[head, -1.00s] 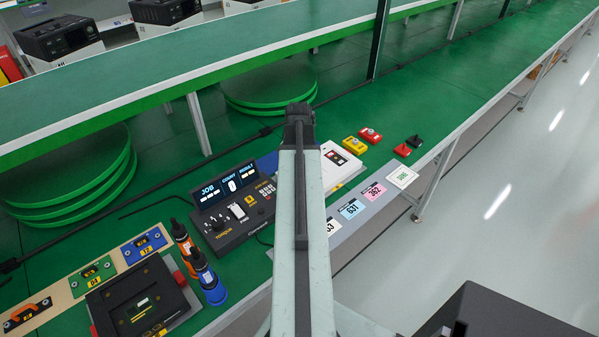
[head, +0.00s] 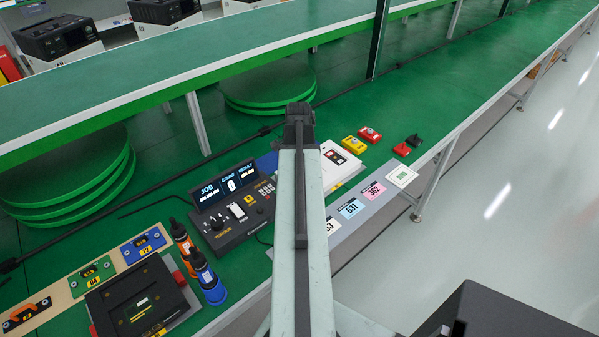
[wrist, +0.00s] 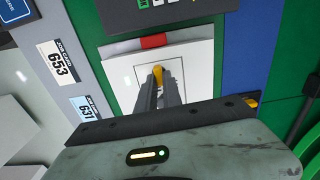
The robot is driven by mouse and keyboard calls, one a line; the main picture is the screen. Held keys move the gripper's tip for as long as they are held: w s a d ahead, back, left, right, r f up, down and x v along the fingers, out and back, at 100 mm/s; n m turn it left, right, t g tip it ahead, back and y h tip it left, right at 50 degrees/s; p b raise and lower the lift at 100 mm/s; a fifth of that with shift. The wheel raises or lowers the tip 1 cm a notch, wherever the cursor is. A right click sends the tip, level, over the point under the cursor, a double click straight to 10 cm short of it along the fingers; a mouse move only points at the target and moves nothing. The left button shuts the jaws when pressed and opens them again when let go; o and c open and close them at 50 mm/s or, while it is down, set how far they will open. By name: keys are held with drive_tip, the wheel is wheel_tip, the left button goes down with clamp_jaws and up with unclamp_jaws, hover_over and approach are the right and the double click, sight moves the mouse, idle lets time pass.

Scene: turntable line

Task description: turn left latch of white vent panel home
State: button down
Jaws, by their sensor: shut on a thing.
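The white vent panel (wrist: 198,62) lies below my gripper in the wrist view, with a thin square outline on its face and a red piece (wrist: 153,41) at its upper edge. A yellow latch (wrist: 157,72) stands out near the middle of the visible part. My gripper (wrist: 158,82) is shut on this latch, and its fingers hide the lower part. I cannot tell the latch's exact angle. In the head view a white panel (head: 348,174) shows right of my arm, which hides my gripper and part of that panel.
A dark console with lit displays (head: 232,186) stands left of my arm. A yellow box (head: 354,146) and red pieces (head: 371,135) lie beyond the panel. Numbered cards, including 631 (head: 351,209), run along the front edge.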

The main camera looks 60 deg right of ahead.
drive_tip(key=shift+s+a, duration=0.1)
drive_tip(key=c, duration=1.5)
unclamp_jaws()
drive_tip(key=shift+r, duration=0.1)
wheel_tip(320, 180, up, 8)
drive_tip(key=p, duration=0.8)
drive_tip(key=shift+f, duration=0.2)
